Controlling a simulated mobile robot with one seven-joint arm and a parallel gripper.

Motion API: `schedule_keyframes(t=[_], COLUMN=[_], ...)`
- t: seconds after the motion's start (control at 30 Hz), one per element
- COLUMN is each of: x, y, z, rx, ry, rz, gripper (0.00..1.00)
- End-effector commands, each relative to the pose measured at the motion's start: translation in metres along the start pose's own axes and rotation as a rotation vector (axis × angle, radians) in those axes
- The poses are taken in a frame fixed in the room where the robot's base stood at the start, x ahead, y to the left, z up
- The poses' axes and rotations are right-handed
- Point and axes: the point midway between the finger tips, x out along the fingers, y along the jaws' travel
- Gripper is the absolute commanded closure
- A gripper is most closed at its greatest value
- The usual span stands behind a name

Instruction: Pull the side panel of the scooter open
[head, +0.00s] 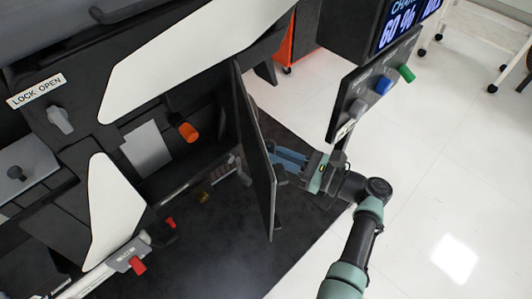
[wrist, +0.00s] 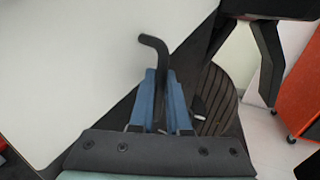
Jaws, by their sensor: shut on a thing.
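The side panel (head: 257,160) shows nearly edge-on in the head view, swung out from the scooter body (head: 170,60) with an open dark bay behind it. Its pale outer face (wrist: 75,60) fills the left of the wrist view. A black bent handle (wrist: 154,43) stands on that face. My gripper (head: 283,160) is on the right side of the panel, its blue fingers shut on the handle. In the wrist view the handle runs down between the fingers (wrist: 161,85). The exact contact is partly hidden.
Inside the bay is an orange knob (head: 188,131). A control board (head: 372,85) with grey, blue and green knobs stands just above my gripper. A label reading LOCK OPEN (head: 36,90) is at upper left. White floor (head: 450,150) is clear at right.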

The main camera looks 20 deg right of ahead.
Motion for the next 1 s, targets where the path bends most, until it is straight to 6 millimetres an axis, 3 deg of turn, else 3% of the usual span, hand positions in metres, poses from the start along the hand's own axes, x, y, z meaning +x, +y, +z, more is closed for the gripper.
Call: schedule_keyframes(t=[0.4,0.97,1.0], x=[-0.01,-0.011,-0.011], y=[-0.025,-0.028,-0.028], z=[-0.001,-0.001,-0.001], rx=[0.0,0.001,0.001], ry=[0.001,0.003,0.003], rz=[-0.01,-0.009,-0.009], gripper=[1.0,1.0,0.8])
